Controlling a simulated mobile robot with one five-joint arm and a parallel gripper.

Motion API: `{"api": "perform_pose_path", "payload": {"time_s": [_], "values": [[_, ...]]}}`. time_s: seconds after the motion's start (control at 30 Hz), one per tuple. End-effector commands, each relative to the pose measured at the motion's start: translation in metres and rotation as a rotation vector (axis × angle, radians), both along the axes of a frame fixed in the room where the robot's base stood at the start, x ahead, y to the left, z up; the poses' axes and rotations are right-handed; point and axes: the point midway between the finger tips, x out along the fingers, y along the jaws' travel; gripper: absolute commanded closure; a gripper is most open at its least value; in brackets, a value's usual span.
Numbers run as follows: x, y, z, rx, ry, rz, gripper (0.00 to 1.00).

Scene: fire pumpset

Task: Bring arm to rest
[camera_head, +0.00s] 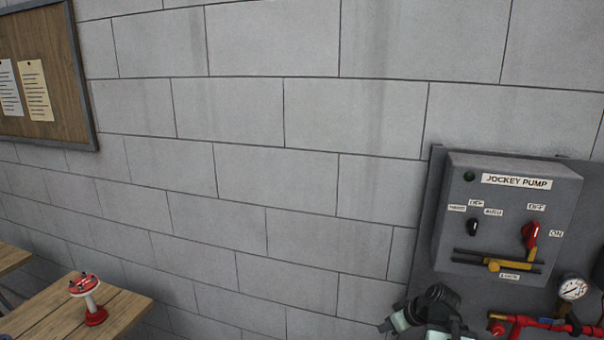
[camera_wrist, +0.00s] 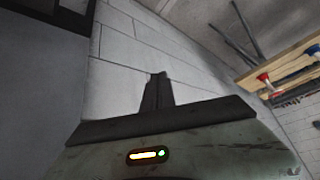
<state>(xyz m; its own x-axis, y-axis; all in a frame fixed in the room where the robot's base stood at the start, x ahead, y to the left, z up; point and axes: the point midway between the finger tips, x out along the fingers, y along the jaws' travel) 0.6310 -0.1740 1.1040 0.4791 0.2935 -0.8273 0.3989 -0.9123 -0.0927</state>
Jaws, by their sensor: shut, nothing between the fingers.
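My gripper (camera_wrist: 158,92) shows in the wrist view as two dark fingers pressed together, with nothing between them, against the grey block wall. In the head view, part of my arm (camera_head: 432,312) shows at the bottom edge, in front of the lower part of the jockey pump panel. The fingers cannot be made out clearly there.
A wooden table (camera_head: 45,312) at lower left bears a red and white object (camera_head: 88,297). A notice board (camera_head: 45,75) hangs upper left.

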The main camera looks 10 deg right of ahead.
Motion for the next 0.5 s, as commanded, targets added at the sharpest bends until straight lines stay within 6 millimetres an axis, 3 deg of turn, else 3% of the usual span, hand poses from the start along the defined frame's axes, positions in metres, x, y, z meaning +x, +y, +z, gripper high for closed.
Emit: {"api": "perform_pose_path", "payload": {"time_s": [0.03,0.1,0.2,0.3,0.43,0.5], "values": [[0.006,0.041,-0.03,-0.008,0.036,0.055,1.0],[0.007,0.088,-0.051,-0.023,0.092,0.106,1.0],[0.002,0.144,-0.077,-0.053,0.172,0.15,1.0],[-0.008,0.186,-0.099,-0.091,0.251,0.16,1.0],[-0.029,0.218,-0.124,-0.165,0.374,0.089,1.0],[-0.039,0.204,-0.121,-0.2,0.441,-0.03,1.0]]}}
